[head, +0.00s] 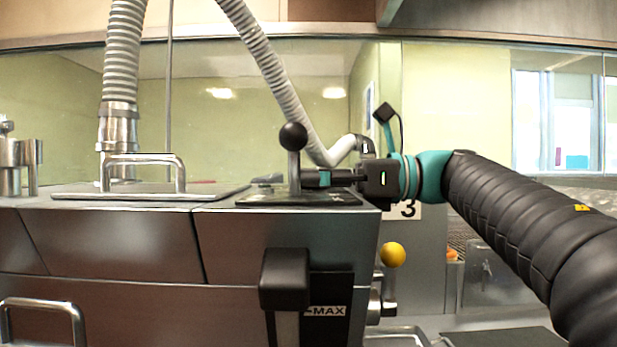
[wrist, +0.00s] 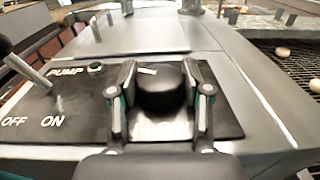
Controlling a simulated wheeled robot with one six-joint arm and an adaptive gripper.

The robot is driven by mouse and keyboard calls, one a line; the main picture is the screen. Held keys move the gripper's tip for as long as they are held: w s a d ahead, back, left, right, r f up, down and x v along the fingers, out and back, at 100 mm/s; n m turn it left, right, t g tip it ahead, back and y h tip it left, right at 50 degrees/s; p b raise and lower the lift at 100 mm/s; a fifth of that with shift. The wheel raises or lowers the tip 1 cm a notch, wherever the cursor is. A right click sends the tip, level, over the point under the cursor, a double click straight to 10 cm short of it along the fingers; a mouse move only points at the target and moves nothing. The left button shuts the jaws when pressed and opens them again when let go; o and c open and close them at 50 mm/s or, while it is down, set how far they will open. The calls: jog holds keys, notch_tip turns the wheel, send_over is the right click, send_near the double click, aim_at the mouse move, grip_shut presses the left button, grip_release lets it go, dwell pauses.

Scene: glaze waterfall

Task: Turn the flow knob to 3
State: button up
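The flow knob appears to be the round black knob (wrist: 161,90) on a dark plate on top of the machine, seen in the wrist view. It has a short pale mark near its far left edge. The scale around it is not readable. My gripper (wrist: 160,72) reaches around it, one finger on each side and very close to its sides. I cannot tell whether both fingers touch it. In the head view my gripper (head: 322,179) sits low over the plate, and the knob is hidden there.
A pump lever with a black ball (head: 293,137) rises close to my gripper, beside OFF and ON labels. A mesh rack (wrist: 290,70) lies right.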

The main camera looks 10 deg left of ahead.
jog(key=shift+f+m+t+b, duration=0.3)
jog(key=shift+t+b, duration=0.2)
jog(key=shift+b, duration=0.4)
jog(key=shift+r+m+t+b, duration=0.25)
jog(key=shift+m+t+b, duration=0.25)
jog(key=shift+t, duration=0.3)
jog(key=o, duration=1.2)
jog(key=shift+c, duration=0.2)
jog(key=w+d, duration=0.1)
jog(key=d, duration=1.1)
